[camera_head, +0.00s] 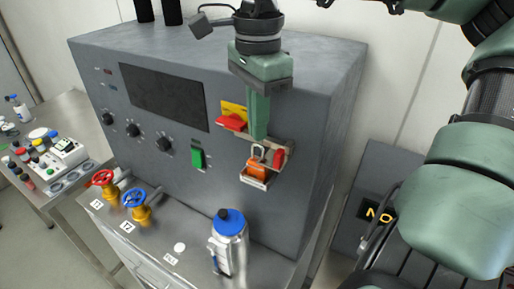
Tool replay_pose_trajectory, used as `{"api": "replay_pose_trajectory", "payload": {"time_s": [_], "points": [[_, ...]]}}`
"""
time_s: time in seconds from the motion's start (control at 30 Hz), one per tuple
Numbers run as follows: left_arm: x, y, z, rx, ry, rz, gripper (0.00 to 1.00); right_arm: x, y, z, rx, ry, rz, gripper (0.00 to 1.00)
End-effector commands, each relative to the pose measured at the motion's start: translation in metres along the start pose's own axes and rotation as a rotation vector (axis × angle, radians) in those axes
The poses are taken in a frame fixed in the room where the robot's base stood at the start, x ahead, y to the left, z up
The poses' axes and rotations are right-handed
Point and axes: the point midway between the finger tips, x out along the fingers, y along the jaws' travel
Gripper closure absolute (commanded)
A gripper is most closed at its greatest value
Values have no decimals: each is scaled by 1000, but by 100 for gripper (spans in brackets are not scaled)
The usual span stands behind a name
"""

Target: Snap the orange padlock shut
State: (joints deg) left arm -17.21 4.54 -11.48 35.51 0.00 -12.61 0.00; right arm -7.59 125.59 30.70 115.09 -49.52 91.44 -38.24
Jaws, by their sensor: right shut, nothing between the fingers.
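The orange padlock (257,170) sits at a small bracket (254,182) on the front of the grey console, near its right edge. Its metal shackle points up; whether it is latched is too small to tell. My right gripper (259,136) points down just above the padlock, its green fingers shut with nothing between them. The fingertips are close to the shackle; I cannot tell if they touch. A red part (279,158) is right beside the padlock. My left gripper is not in view.
The grey console (300,100) carries a red handle on a yellow plate (232,116), a green switch (198,156) and several knobs. On the ledge below are a red valve (104,180), a blue valve (134,198) and a blue-capped bottle (229,245). A side table (75,190) with small bottles is at left.

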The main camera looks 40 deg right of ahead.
Motion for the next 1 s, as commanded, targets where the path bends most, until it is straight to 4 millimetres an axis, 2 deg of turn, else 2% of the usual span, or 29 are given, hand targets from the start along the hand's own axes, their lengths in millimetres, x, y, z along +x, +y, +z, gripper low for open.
{"api": "replay_pose_trajectory", "payload": {"time_s": [1.0], "points": [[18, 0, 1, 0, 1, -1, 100, 22, 0, 0, 0, 1, 0, 100]]}}
